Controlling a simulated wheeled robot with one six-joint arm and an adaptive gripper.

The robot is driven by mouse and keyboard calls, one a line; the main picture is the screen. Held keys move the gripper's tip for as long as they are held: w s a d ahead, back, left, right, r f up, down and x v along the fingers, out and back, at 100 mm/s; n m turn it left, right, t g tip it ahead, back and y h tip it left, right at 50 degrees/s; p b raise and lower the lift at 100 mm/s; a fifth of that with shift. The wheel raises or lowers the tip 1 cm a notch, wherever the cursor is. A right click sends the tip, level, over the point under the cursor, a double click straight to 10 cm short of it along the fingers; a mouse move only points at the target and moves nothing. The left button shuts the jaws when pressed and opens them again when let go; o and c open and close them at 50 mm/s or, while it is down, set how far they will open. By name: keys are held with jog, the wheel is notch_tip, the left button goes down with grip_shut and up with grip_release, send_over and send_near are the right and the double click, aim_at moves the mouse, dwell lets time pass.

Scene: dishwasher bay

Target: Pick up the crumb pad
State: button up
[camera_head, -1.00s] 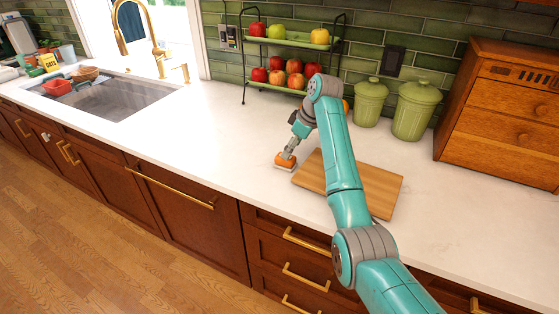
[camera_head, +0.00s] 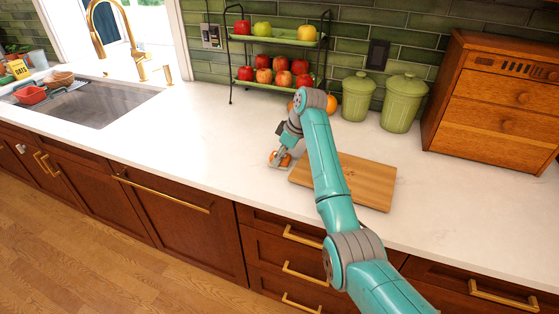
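The crumb pad (camera_head: 273,157), a small orange block on a pale base, sits on the white counter just left of the wooden board. My gripper (camera_head: 282,158) is down at the pad, pointing down, with its fingers overlapping the orange part. The fingers are small and partly merge with the pad, so I cannot tell whether they are closed on it. The pad appears to rest on the counter.
A wooden cutting board (camera_head: 371,184) lies beside the pad, under my arm. Two green canisters (camera_head: 404,103), a fruit rack (camera_head: 276,83) and a wooden drawer box (camera_head: 497,99) stand along the wall. The counter left of the pad is clear up to the sink (camera_head: 98,103).

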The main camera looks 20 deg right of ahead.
notch_tip(320, 180, up, 10)
dwell(0.7)
